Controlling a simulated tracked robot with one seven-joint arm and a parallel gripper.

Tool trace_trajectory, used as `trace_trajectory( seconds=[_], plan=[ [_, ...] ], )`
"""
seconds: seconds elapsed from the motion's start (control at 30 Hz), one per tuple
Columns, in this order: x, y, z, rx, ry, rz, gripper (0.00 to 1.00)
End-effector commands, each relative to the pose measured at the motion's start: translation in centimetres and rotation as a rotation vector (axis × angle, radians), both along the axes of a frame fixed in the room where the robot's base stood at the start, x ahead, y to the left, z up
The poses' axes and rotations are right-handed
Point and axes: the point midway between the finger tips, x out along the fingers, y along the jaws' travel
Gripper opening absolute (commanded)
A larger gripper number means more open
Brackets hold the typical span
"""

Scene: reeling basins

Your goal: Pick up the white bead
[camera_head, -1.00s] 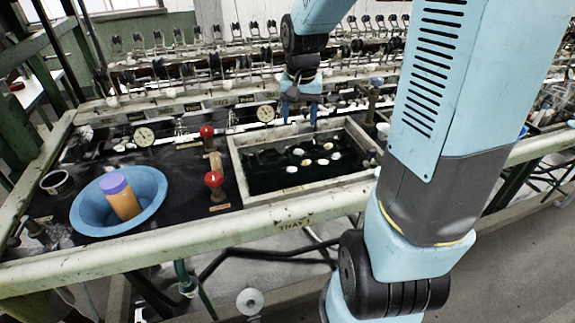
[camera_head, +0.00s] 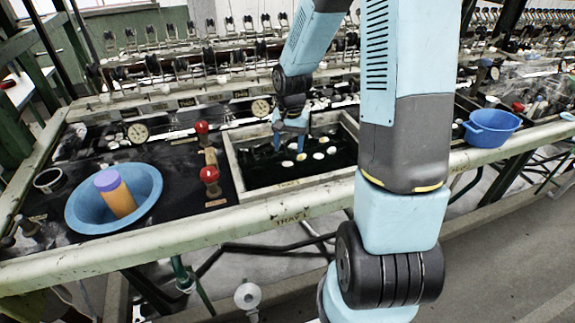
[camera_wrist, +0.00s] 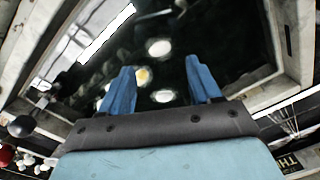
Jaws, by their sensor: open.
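Several small white oval pieces (camera_head: 319,155) lie in the dark tray (camera_head: 238,170) with a pale rim; I cannot tell which one is the white bead. In the wrist view one white piece (camera_wrist: 159,47) lies beyond my fingertips. Another white piece (camera_wrist: 163,96) and a white piece with a yellow patch (camera_wrist: 143,76) show between the blue fingers. My gripper (camera_head: 289,146) is open and points down over the tray's left half; it also shows in the wrist view (camera_wrist: 160,68). Nothing is held. Its exact height above the pieces is unclear.
A blue bowl (camera_head: 82,210) with an orange, purple-topped jar (camera_head: 116,195) stands to the left. Red-knobbed handles (camera_head: 209,174) stand beside the tray's left wall. A blue tub (camera_head: 490,128) sits to the right. The tray's raised walls surround my gripper.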

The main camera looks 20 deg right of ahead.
Motion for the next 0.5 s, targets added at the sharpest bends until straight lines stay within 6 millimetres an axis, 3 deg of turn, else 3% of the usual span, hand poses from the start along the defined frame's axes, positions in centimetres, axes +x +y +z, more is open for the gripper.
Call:
trace_trajectory(
  seconds=[0.27,0.5],
  plan=[
    [0.0,0.1,-1.6,0.000,0.001,0.001,0.63],
    [-0.1,0.2,-4.5,0.000,0.003,0.003,0.63]
  ],
)
